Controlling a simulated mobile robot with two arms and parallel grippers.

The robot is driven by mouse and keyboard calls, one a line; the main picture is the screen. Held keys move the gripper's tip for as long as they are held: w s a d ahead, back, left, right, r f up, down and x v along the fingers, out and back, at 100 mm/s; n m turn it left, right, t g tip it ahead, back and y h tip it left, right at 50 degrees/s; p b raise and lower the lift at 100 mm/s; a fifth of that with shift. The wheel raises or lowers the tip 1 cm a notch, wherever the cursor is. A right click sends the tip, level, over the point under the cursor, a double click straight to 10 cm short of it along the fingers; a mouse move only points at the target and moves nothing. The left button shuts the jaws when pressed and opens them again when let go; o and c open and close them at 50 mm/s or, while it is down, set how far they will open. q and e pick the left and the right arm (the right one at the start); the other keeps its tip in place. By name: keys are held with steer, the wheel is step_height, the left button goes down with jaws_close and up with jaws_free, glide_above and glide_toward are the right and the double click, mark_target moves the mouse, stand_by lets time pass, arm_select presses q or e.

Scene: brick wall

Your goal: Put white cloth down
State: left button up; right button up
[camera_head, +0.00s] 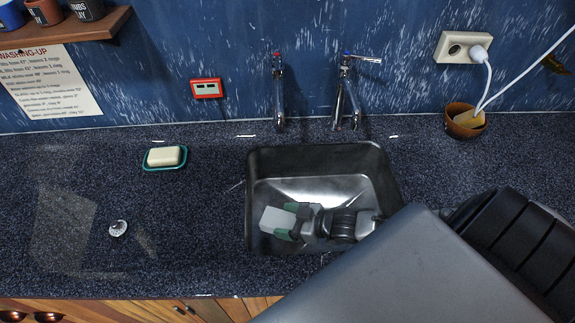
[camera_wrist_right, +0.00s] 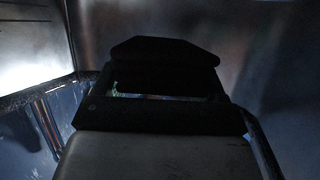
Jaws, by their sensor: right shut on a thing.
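My right gripper (camera_head: 292,221) reaches into the metal sink (camera_head: 385,175) from the right, low in the basin. It is shut on the white cloth (camera_head: 277,221), which shows as a small pale patch at the fingertips beside green parts. Most of the cloth's shape is hidden, and I cannot tell whether it touches the sink floor. In the right wrist view the gripper (camera_wrist_right: 165,85) is dark, with the sink walls around it, and the cloth cannot be made out. My left gripper is not in view.
Two taps (camera_head: 279,95) (camera_head: 346,100) stand behind the sink. A soap in a teal dish (camera_head: 165,158) lies on the dark counter (camera_head: 200,215) to the left. A brown pot with a sponge (camera_head: 465,121) stands back right, below a plugged-in socket (camera_head: 463,48). The left counter is mostly clear.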

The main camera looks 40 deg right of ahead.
steer(key=shift+f+b, duration=0.45)
steer(key=shift+f, duration=0.15)
steer(key=o, duration=0.9)
steer(key=shift+r, duration=0.1)
steer(key=shift+r+p, duration=0.35)
steer(key=p+v, duration=0.5)
steer(key=v, duration=0.2)
steer(key=shift+s+d+r, duration=0.15)
steer(key=shift+s+r, duration=0.05)
steer(key=shift+s, duration=0.05)
steer(key=shift+w, duration=0.1)
